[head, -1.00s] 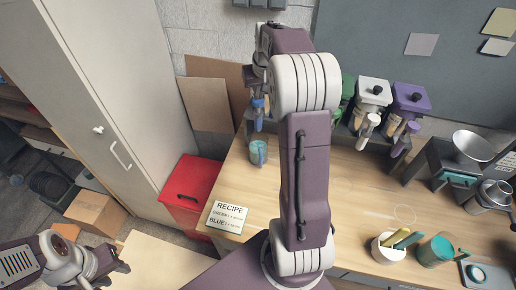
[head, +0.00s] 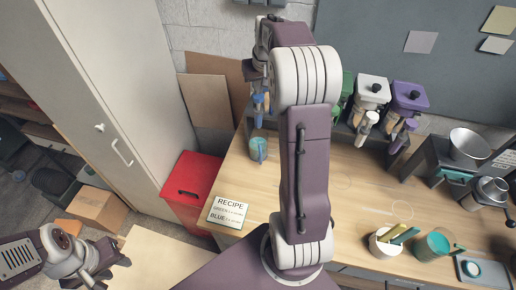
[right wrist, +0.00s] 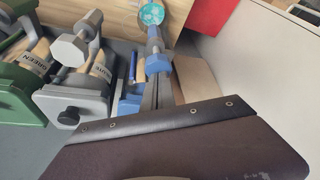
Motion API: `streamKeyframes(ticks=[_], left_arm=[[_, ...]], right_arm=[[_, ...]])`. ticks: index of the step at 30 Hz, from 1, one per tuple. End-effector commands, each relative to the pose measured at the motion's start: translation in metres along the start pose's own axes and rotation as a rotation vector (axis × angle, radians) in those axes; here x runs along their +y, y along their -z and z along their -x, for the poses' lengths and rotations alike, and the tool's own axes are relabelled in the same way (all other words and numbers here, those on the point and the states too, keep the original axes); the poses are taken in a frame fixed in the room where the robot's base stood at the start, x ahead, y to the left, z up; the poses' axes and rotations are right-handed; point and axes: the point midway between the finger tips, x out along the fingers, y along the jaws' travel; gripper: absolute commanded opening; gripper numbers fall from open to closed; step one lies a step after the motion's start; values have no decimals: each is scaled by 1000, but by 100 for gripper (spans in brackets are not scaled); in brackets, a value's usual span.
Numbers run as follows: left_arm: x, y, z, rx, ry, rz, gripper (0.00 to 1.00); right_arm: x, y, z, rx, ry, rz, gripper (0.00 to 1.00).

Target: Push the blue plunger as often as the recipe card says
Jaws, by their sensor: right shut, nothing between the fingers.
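The blue plunger (right wrist: 158,65) shows in the right wrist view on the blue dispenser (right wrist: 130,105); in the head view the blue spindle (head: 258,101) is partly hidden by my right arm. My right gripper (right wrist: 158,80) is shut and empty, its grey fingers right at the blue plunger; I cannot tell whether they touch.
Green (head: 345,92), white (head: 371,92) and purple (head: 408,98) dispensers stand to the right of the blue one. A red bin (head: 190,190) stands left of the table. A utensil cup (head: 383,243) and teal mug (head: 432,246) stand front right. The table's middle is mostly clear.

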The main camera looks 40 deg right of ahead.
Motion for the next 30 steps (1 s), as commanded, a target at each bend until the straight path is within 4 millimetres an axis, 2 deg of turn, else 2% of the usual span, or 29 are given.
streamKeyframes(ticks=[20, 26, 30], left_arm=[[0, -3, -28, 0, 0, 0, 36], [0, -3, -25, 0, 0, 0, 36], [0, -2, -16, 0, 0, 0, 36]], right_arm=[[0, -15, -34, -3, 1, 0, 0], [0, -14, -32, -3, 1, 0, 0], [0, -11, -23, -3, 1, 0, 0]])
